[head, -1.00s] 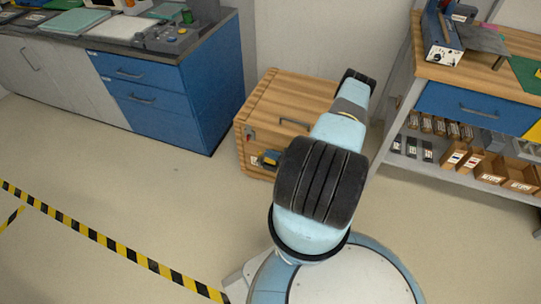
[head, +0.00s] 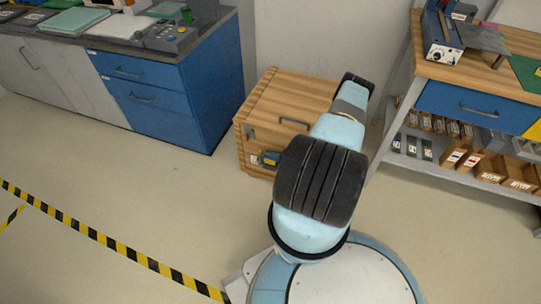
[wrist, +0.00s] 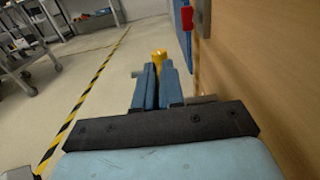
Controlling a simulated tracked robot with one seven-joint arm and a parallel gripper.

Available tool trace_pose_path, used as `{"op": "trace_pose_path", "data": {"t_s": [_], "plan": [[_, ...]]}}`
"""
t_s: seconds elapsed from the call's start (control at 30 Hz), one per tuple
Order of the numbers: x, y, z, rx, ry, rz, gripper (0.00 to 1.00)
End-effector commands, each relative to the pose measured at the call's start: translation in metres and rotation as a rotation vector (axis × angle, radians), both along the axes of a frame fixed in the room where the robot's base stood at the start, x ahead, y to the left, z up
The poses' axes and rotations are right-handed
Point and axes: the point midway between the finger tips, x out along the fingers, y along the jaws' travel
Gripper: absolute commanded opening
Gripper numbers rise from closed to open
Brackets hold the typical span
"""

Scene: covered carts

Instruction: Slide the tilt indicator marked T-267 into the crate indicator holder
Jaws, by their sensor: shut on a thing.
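My gripper (wrist: 158,82) has blue fingers, shut on a yellow piece that I take to be the tilt indicator (wrist: 159,56). It sticks out just past the fingertips; no T-267 marking is readable. The wooden crate (head: 262,102) stands on the floor beyond my arm. Its wooden face fills the right of the wrist view (wrist: 262,75), close beside the fingers and running along them. In the head view a small blue and yellow patch shows low on the crate's front, beside a pale label-like spot (head: 254,158). I cannot make out the indicator holder for certain.
A metal fitting (wrist: 203,18) with a red part (wrist: 187,15) is on the crate face, ahead of the fingers. A blue drawer cabinet (head: 165,100) stands left of the crate, a workbench with shelves (head: 465,75) on the right. The floor at front left is clear, crossed by striped tape (head: 110,245).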

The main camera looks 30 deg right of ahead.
Motion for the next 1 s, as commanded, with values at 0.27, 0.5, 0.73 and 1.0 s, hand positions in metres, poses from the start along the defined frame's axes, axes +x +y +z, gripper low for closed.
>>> {"op": "trace_pose_path", "data": {"t_s": [0.27,0.5,0.73,1.0], "plan": [[0.0,0.0,-0.006,-0.001,-0.001,0.0,0.0],[0.0,0.0,-0.01,-0.001,-0.001,0.0,0.0],[0.0,0.0,-0.015,-0.001,-0.001,0.0,0.0],[0.0,0.0,-0.021,-0.001,-0.001,0.0,0.0]]}}
